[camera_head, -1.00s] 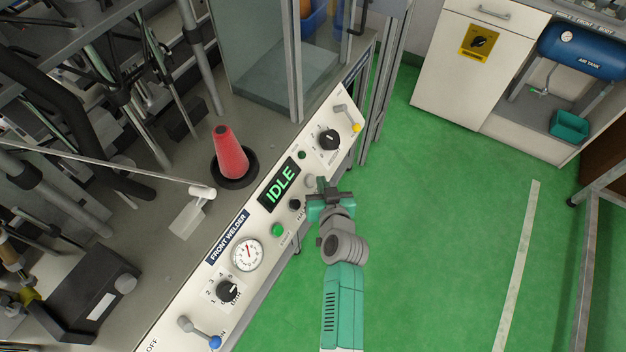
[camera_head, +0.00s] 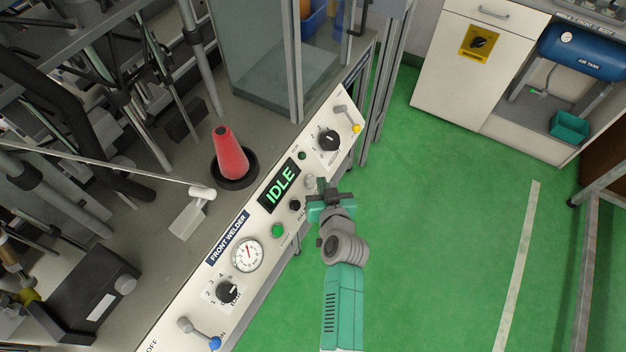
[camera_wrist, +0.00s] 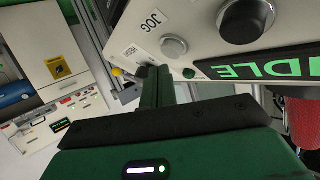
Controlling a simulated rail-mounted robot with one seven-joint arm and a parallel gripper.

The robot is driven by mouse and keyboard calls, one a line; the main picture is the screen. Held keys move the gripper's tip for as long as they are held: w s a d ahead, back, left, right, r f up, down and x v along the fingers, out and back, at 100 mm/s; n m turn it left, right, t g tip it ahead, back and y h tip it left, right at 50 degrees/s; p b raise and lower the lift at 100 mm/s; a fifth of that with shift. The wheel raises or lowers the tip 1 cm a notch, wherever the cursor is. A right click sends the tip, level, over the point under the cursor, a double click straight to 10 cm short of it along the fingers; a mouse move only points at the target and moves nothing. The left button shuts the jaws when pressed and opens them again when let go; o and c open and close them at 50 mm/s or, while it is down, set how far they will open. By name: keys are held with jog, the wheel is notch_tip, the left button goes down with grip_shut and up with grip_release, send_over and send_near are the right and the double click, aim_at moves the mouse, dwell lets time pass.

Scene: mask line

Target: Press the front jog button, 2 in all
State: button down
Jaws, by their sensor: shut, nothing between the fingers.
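The front welder's control panel (camera_head: 262,255) runs diagonally along the bench edge. The jog button (camera_wrist: 174,46) is a round pale grey button beside the printed JOG label in the wrist view. In the head view the pale button (camera_head: 310,181) sits just right of the display, close to my fingertips. My gripper (camera_head: 322,186) is shut and empty, in front of the panel. In the wrist view its fingertips (camera_wrist: 154,73) appear just below the jog button, with a visible space between them. I cannot tell how deep that space is. The display (camera_head: 280,186) reads IDLE.
A black button (camera_head: 295,205) and a green button (camera_head: 278,230) sit along the panel, left of the jog button. A black knob (camera_head: 329,140) and a yellow-tipped lever (camera_head: 350,118) are to the right. A red cone (camera_head: 230,154) stands behind. Green floor is open at right.

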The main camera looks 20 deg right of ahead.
dwell(0.8)
jog(key=shift+w+a+f+b, duration=0.25)
jog(key=shift+f+b, duration=0.05)
jog(key=shift+b, duration=0.05)
jog(key=shift+w+a+f, duration=0.2)
jog(key=shift+f, duration=0.1)
dwell(0.6)
jog(key=shift+r, duration=0.1)
jog(key=shift+s+d+r, duration=0.4)
jog(key=shift+s+r, duration=0.05)
jog(key=shift+r, duration=0.05)
dwell(0.4)
jog(key=s+d+r+p, duration=0.1)
jog(key=s+d+r, duration=0.1)
jog(key=r, duration=0.1)
jog(key=shift+s+d+r+p, duration=0.1)
jog(key=shift+s+d+p, duration=0.2)
jog(key=shift+s+p, duration=0.1)
